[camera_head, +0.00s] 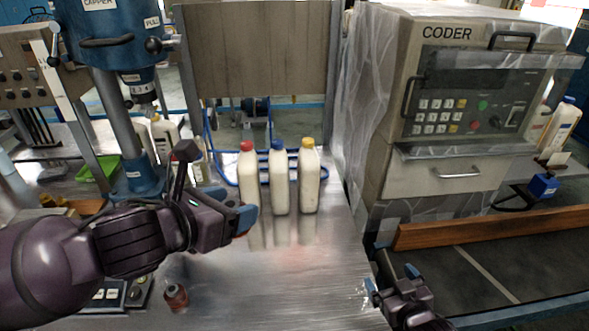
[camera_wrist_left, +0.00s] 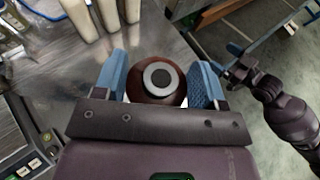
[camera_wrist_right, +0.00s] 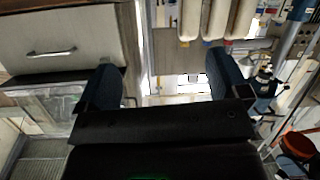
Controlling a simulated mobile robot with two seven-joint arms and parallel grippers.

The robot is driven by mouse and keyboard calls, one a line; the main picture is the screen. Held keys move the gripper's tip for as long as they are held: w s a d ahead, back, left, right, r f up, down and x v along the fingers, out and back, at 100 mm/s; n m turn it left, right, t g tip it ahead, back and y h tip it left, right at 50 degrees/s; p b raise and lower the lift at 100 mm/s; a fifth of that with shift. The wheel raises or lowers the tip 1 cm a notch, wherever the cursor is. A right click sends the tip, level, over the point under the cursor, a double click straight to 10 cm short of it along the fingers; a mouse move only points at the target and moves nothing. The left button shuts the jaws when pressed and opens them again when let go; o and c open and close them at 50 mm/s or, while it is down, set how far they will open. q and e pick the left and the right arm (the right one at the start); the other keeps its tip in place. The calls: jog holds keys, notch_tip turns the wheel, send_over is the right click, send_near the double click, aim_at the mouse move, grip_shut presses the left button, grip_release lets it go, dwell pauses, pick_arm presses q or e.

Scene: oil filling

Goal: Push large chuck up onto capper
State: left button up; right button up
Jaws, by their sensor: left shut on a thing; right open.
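My left gripper (camera_head: 240,218) is shut on the large chuck (camera_wrist_left: 160,95), a dark red-brown round piece with a pale ring and dark centre hole. In the head view the chuck is almost wholly hidden by the fingers. The gripper is above the metal table, in front of the bottles. The blue capper (camera_head: 110,38) stands at the upper left, its spindle (camera_head: 143,92) pointing down; the chuck is apart from it, to the right and nearer me. My right gripper (camera_head: 392,284) is open and empty beyond the table's right edge.
Three white bottles with red (camera_head: 247,178), blue (camera_head: 279,178) and yellow caps (camera_head: 309,178) stand mid-table. A small red-brown piece (camera_head: 177,297) sits at the front left. The coder (camera_head: 450,100) is at right. The front middle table is clear.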

jog(key=w+a+r+n+t+y, duration=0.2)
jog(key=w+a+r+n, duration=0.1)
jog(key=w+r, duration=0.45)
jog(key=w+a+r+n+t+y, duration=0.2)
jog(key=w+a+r, duration=0.1)
jog(key=w+r, duration=0.4)
jog(key=w+a+r+n+g+y, duration=0.1)
jog(key=a+r+n+g+y, duration=0.1)
jog(key=a+r+n+y, duration=0.4)
jog(key=a+r+n+g+y, duration=0.25)
jog(key=r+n+y, duration=0.25)
jog(key=r+n, duration=0.3)
jog(key=w+a+r+n+g+y, duration=0.1)
jog(key=a+r+n+g+y, duration=0.1)
jog(key=a+r+n+y, duration=0.45)
notch_tip(320, 180, up, 3)
jog(key=s+n+g, duration=0.3)
jog(key=n+g, duration=0.5)
jog(key=g, duration=0.2)
jog(key=s+d+f+n+g+h, duration=0.1)
jog(key=s+f+n+g+h, duration=0.25)
jog(key=f+h, duration=0.2)
jog(key=s+f+n+g+h, duration=0.2)
jog(key=f+n+g+h, duration=0.1)
jog(key=f+g+h, duration=0.25)
jog(key=shift+t+y, duration=0.25)
jog(key=shift+y, duration=0.2)
jog(key=x, duration=1.2)
jog(key=shift+s+f, duration=0.15)
jog(key=shift+f, duration=0.15)
